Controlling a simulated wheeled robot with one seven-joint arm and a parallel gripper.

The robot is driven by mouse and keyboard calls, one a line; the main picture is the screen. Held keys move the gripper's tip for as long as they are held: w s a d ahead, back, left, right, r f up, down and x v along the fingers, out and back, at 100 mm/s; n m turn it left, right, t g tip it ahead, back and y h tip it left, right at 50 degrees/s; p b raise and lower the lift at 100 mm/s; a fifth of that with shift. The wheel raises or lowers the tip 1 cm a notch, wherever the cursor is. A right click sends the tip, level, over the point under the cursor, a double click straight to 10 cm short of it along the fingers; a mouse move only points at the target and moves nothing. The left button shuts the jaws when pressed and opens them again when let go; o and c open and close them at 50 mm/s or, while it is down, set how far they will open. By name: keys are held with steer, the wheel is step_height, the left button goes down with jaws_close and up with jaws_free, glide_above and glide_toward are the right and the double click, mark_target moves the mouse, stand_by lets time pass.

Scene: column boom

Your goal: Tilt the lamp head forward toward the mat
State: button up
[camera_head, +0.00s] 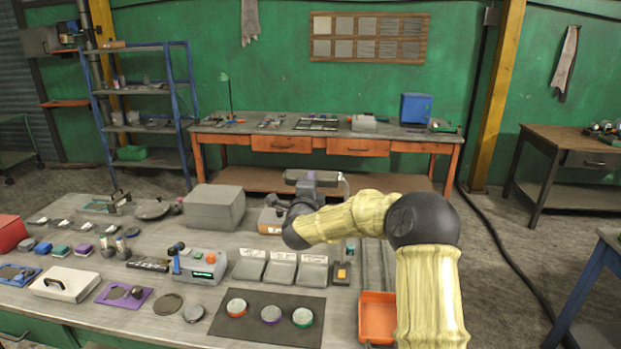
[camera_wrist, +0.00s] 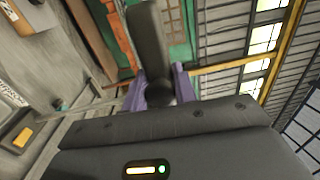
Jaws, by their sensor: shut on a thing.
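The lamp head (camera_head: 296,175) looks like a grey bar, roughly level, above the back of the near bench. A pale upright post (camera_head: 346,185) stands at its right end. My gripper (camera_head: 311,180) is at the bar from the near side. In the wrist view, the purple jaws of my gripper (camera_wrist: 158,88) close around the near end of a dark bar (camera_wrist: 150,38), which I take as part of the lamp head. The exact contact is partly hidden by my wrist. The dark mat (camera_head: 250,329) lies at the bench's front, with three round tins on it.
A grey box (camera_head: 214,208) stands left of my gripper. My arm covers the bench's right side.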

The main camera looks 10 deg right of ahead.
steer(key=shift+w+r+g+y+p, duration=0.1)
steer(key=shift+r+g+y+p, duration=0.45)
steer(key=shift+p, duration=1.5)
steer(key=shift+r+g+y+p, duration=0.1)
steer(key=shift+r+g+p, duration=0.5)
steer(key=shift+g+p, duration=1.05)
steer(key=p, duration=0.4)
steer(key=shift+w+r, duration=0.1)
steer(key=shift+g+y+p, duration=0.25)
steer(key=shift+g+p, duration=0.15)
steer(key=shift+p, duration=0.4)
steer(key=shift+d, duration=0.1)
steer(key=o, duration=0.7)
steer(key=shift+o, duration=1.2)
steer(key=shift+w+f, duration=0.1)
steer(key=shift+f, duration=0.25)
